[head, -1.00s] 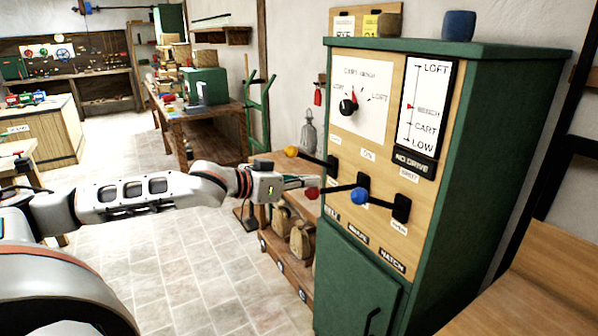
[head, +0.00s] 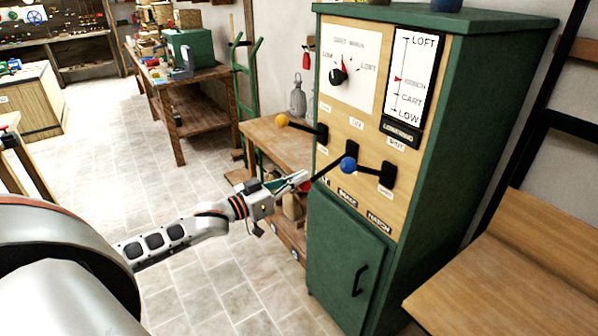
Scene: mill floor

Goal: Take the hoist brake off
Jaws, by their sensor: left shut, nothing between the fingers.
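The green control cabinet (head: 440,130) has a wooden front panel with three ball-ended levers. The middle lever's dark rod slants down and left from its slot. Its red ball (head: 305,187) is mostly hidden by my left gripper (head: 303,179). The gripper's fingers are shut with nothing between them, at or just above the red ball; I cannot tell whether they touch. The blue ball (head: 348,164) is on the right lever and the yellow ball (head: 282,120) on the left one. A "BRAKE" label (head: 347,198) is below the middle. My right gripper is out of view.
A dial (head: 338,75) and a height scale (head: 408,75) are on the panel, the scale's red pointer by "BENCH". A small display (head: 401,134) below it is too blurred to read. A wooden bench (head: 500,270) stands right; a low wooden table (head: 270,145) is behind the gripper.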

